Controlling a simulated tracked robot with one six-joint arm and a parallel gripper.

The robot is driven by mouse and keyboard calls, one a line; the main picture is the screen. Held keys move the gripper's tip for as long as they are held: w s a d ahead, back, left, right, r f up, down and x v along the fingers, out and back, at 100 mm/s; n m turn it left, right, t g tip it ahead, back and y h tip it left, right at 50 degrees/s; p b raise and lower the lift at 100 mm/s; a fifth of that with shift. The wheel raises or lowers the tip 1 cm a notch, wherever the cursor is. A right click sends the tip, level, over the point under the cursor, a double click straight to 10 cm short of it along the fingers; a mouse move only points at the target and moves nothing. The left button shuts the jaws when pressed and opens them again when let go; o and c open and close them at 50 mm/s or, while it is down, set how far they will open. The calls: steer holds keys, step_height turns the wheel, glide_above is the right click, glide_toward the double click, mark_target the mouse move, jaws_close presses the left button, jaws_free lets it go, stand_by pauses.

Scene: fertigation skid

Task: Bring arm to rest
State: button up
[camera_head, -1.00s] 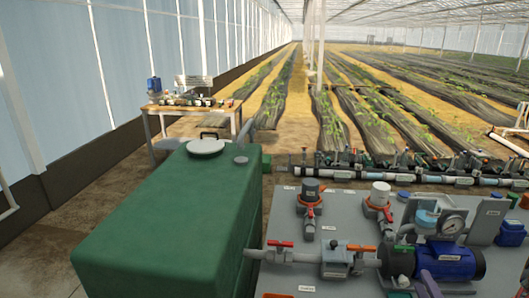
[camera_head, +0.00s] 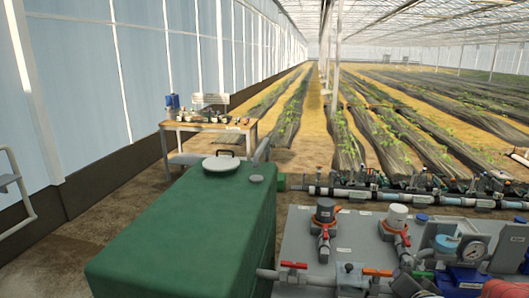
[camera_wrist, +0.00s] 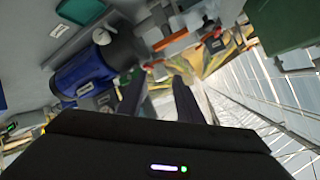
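My gripper (camera_wrist: 157,80) shows in the wrist view as two dark fingers with a gap between them, so it is open. Nothing is held in the gap. Beyond the fingers is the skid, tilted in this view, with the blue pump motor (camera_wrist: 84,72) to their left. I cannot make out my gripper clearly in the head view. There, the grey skid panel (camera_head: 300,235) carries the blue motor (camera_head: 466,276), a pressure gauge (camera_head: 473,251) and valves with red handles (camera_head: 294,265) and orange handles (camera_head: 377,272).
A green tank (camera_head: 190,235) with a white lid (camera_head: 220,163) stands left of the skid. A pipe manifold (camera_head: 400,195) runs behind the skid. A wooden workbench (camera_head: 205,127) stands farther back by the wall. Bare floor (camera_head: 60,245) lies left of the tank.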

steer(key=s+a+r+n+g+y, duration=0.1)
steer(key=s+a+r+n+g, duration=0.1)
steer(key=s+a, duration=0.3)
steer(key=s+a+r+n+g+y, duration=0.1)
steer(key=s+a+n, duration=0.4)
steer(key=a, duration=0.7)
steer(key=s+a+r+n+g+y, duration=0.2)
steer(key=s+a+r+n, duration=0.2)
steer(key=s+a, duration=0.3)
steer(key=shift+a+r+g+y, duration=0.3)
steer(key=shift+a+y, duration=0.1)
steer(key=shift+a, duration=0.65)
